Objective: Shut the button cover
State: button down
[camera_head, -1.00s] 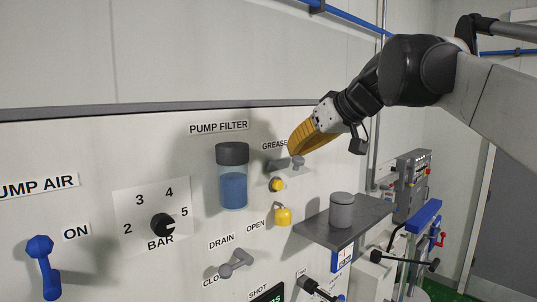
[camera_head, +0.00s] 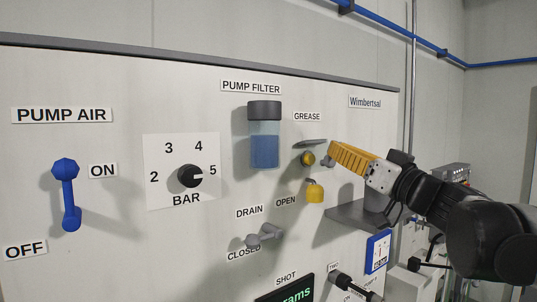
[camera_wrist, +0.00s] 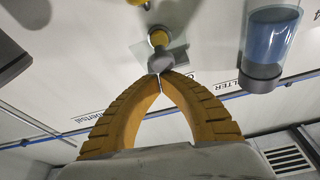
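The yellow button (camera_head: 308,158) is on the white panel under the GREASE label. Its thin grey cover (camera_head: 311,142) is raised and juts out above the button. A small grey knob (camera_head: 327,161) shows by my fingertips. My gripper (camera_head: 333,152), with yellow ribbed fingers, is just right of the cover. In the wrist view, which is upside down, the fingertips (camera_wrist: 160,78) meet with nothing seen between them. The grey knob (camera_wrist: 160,63) is right at the tips; I cannot tell whether they touch. The yellow button (camera_wrist: 158,38) shows beyond it.
The pump filter (camera_head: 264,137) is left of the button. A yellow padlock-like piece (camera_head: 314,192) hangs below it, with the grey drain lever (camera_head: 265,235) lower left. A grey shelf (camera_head: 350,218) juts out below my arm.

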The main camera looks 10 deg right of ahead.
jog(key=shift+w+a+f+b, duration=0.1)
jog(key=shift+f+b, duration=0.1)
jog(key=shift+f, duration=0.2)
jog(key=shift+w+a+f+b, duration=0.1)
jog(key=shift+f+b, duration=0.05)
jog(key=shift+f, duration=0.35)
jog(key=shift+f, duration=0.1)
